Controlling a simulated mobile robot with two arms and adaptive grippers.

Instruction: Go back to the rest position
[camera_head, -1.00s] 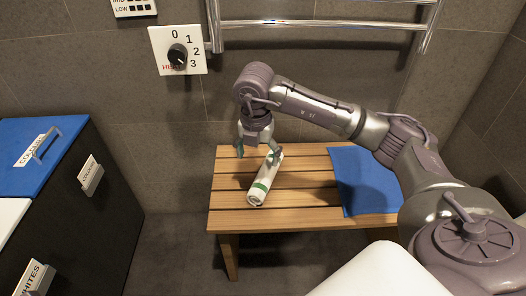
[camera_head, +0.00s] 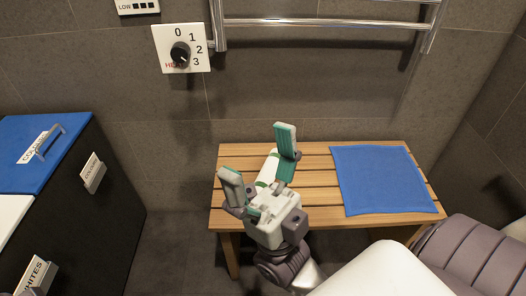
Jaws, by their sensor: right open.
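My right gripper (camera_head: 259,157) is open, its two green-padded fingers spread and pointing up in the head view. It is in front of the left part of the wooden bench (camera_head: 315,163). A white bottle with a green band (camera_head: 269,168) lies on the bench slats behind the gripper, seen between the fingers and partly hidden by them. I cannot tell whether the gripper touches it.
A folded blue towel (camera_head: 384,180) lies on the right of the bench. A black hamper with a blue lid (camera_head: 60,142) stands at the left. A heater dial (camera_head: 180,53) and a metal towel rail (camera_head: 330,22) are on the wall above.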

